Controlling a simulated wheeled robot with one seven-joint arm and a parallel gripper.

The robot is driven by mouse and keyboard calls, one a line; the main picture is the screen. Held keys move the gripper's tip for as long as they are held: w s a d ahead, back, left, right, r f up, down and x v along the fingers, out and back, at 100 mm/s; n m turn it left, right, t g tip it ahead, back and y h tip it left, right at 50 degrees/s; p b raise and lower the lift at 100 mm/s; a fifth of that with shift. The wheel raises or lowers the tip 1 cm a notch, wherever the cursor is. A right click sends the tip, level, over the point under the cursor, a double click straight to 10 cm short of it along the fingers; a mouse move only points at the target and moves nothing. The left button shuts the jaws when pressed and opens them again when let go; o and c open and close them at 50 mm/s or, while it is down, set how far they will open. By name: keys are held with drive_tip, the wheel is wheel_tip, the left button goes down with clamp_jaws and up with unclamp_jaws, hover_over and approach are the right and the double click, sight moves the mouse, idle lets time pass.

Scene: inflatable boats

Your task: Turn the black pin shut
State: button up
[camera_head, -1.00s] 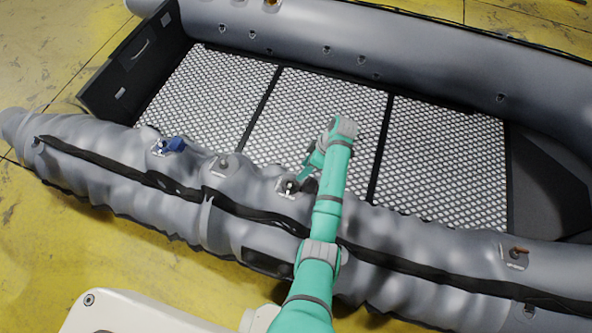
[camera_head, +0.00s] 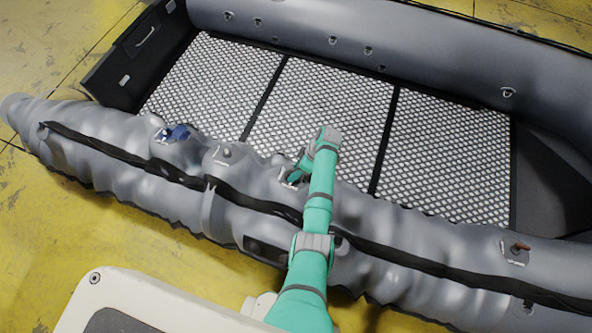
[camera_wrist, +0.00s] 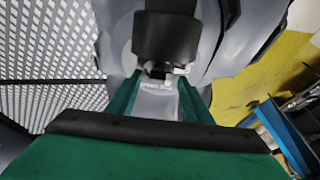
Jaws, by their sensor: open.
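The black pin (camera_wrist: 167,36) stands large at the top of the wrist view, with a small metal fitting at its base. My green gripper (camera_wrist: 157,92) is open, its two fingers reaching towards the pin from below in that view, one on each side of a pale lettered plate. I cannot tell whether the fingers touch the pin. In the head view my gripper (camera_head: 294,176) is at the valve spot on the near grey tube, just left of my arm, and mostly hides the pin there.
The grey inflatable boat (camera_head: 110,165) has a blue-handled fitting (camera_head: 178,132) and a bare fitting (camera_head: 227,153) to the left, and a brown-handled one (camera_head: 520,247) far right. The patterned floor (camera_head: 330,110) is clear. A blue-edged object (camera_wrist: 283,135) shows at right in the wrist view.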

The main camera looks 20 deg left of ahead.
drive_tip(key=c, duration=1.1)
drive_tip(key=shift+o, duration=0.2)
drive_tip(key=m, duration=0.2)
drive_tip(key=m+t, duration=0.1)
drive_tip(key=shift+s+a+m, duration=0.1)
drive_tip(key=shift+s+m, duration=0.1)
drive_tip(key=shift+m, duration=0.2)
drive_tip(key=m+t, duration=0.1)
drive_tip(key=m, duration=0.1)
drive_tip(key=m+h, duration=0.1)
drive_tip(key=m, duration=0.1)
drive_tip(key=shift+a+t, duration=0.2)
drive_tip(key=shift+t, duration=0.2)
drive_tip(key=m+h, duration=0.1)
drive_tip(key=m, duration=0.1)
drive_tip(key=m+t, duration=0.1)
drive_tip(key=m, duration=0.1)
drive_tip(key=shift+a+r+m+h, duration=0.1)
drive_tip(key=shift+a+m+h, duration=0.1)
drive_tip(key=shift+m+h, duration=0.2)
drive_tip(key=shift+a+m+h, duration=0.1)
drive_tip(key=shift+m+h, duration=0.35)
drive_tip(key=shift+m, duration=0.75)
drive_tip(key=shift+a+m+h, duration=0.1)
drive_tip(key=shift+m+h, duration=0.35)
drive_tip(key=shift+m, duration=0.75)
